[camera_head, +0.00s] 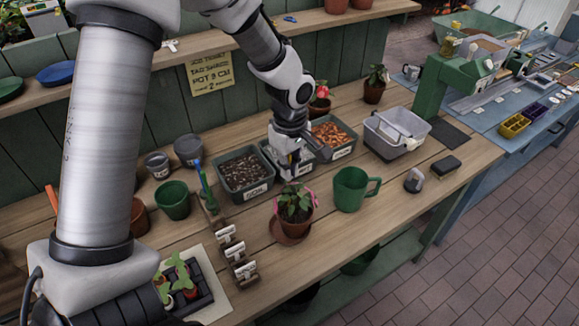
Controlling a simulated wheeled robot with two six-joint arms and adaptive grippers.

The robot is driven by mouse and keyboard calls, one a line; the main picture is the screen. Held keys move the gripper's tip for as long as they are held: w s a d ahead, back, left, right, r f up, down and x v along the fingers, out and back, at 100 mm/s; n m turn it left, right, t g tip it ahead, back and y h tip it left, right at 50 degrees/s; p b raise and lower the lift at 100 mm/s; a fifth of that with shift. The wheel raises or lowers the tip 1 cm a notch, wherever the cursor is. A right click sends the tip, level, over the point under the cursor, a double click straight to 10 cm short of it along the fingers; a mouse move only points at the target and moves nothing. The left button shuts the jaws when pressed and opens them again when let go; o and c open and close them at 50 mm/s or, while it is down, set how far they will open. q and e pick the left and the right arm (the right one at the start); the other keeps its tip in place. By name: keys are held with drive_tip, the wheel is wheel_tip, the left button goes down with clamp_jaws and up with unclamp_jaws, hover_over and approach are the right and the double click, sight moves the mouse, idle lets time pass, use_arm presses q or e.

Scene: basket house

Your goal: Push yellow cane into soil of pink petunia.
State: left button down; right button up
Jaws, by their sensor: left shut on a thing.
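The pink petunia (294,203) has green leaves and pink blooms and stands in a terracotta pot (296,225) on a saucer, near the front middle of the bench. My left gripper (291,172) points down just above and behind the plant. It is shut on the yellow cane (294,160), of which only a small yellow sliver shows between the fingers. The cane's lower end is hidden by the leaves or too small to make out, so I cannot tell whether it touches the soil. My right gripper is out of view.
A green mug (352,189) stands close right of the petunia. A bin of dark soil (240,172) and one of orange-brown bits (333,132) stand behind. A grey tub (397,134) stands farther right.

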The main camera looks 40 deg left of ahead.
use_arm(q)
drive_tip(key=c, duration=1.2)
unclamp_jaws()
drive_tip(key=shift+r, duration=0.1)
wheel_tip(320, 180, up, 12)
drive_tip(key=shift+d+f, duration=0.1)
